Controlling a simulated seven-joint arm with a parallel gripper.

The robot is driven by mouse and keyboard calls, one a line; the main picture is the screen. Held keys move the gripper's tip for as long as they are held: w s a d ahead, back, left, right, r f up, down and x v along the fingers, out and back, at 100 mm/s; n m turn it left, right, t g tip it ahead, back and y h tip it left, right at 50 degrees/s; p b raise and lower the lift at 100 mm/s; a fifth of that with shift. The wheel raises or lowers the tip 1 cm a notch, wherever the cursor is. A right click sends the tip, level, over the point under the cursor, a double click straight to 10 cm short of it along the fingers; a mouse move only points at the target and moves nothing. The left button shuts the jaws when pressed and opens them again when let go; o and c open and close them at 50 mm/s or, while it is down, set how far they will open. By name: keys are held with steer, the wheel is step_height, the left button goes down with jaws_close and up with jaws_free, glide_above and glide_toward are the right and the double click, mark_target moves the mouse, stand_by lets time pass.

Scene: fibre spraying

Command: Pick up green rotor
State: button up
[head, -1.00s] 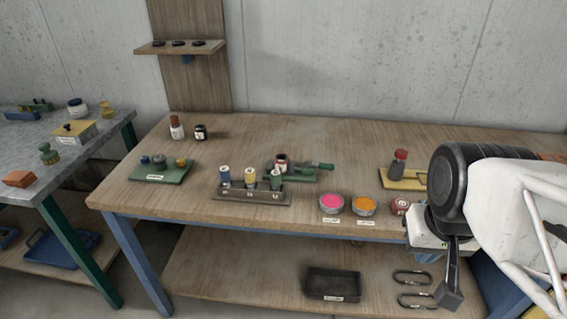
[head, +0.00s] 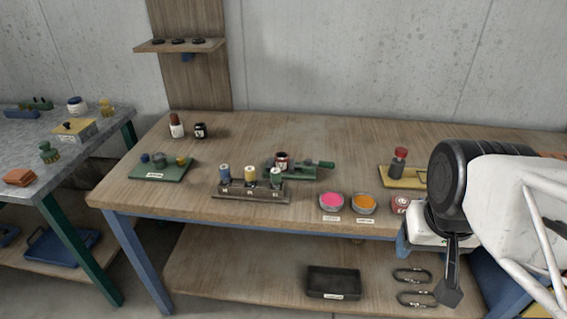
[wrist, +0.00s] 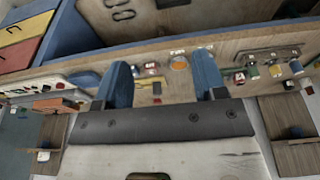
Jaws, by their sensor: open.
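A small green knobbed piece (head: 49,153) also stands on the grey table at the left. My gripper (wrist: 164,80) is open and empty, its two blue fingers apart in the wrist view. In the head view my arm is at the right front of the bench, well right of the rack, and its fingertips are hard to make out.
Pink (head: 332,201) and orange (head: 364,203) cups stand right of the rack. A green fixture (head: 300,171) is behind the rack; a yellow plate with a red-topped piece (head: 400,170) is farther right. A green board (head: 160,167) lies left. A black tray (head: 333,282) is on the lower shelf.

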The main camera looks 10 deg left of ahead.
steer(key=w, duration=0.1)
steer(key=n+g, duration=0.3)
steer(key=n, duration=1.2)
glide_above(276, 171)
steer(key=f, duration=0.9)
steer(key=shift+d+f, duration=0.2)
steer(key=shift+d, duration=0.1)
steer(key=shift+a+f, duration=0.2)
steer(key=shift+a, duration=0.05)
steer(key=shift+f, duration=0.1)
steer(key=shift+f, duration=1.2)
steer(key=shift+f, duration=0.1)
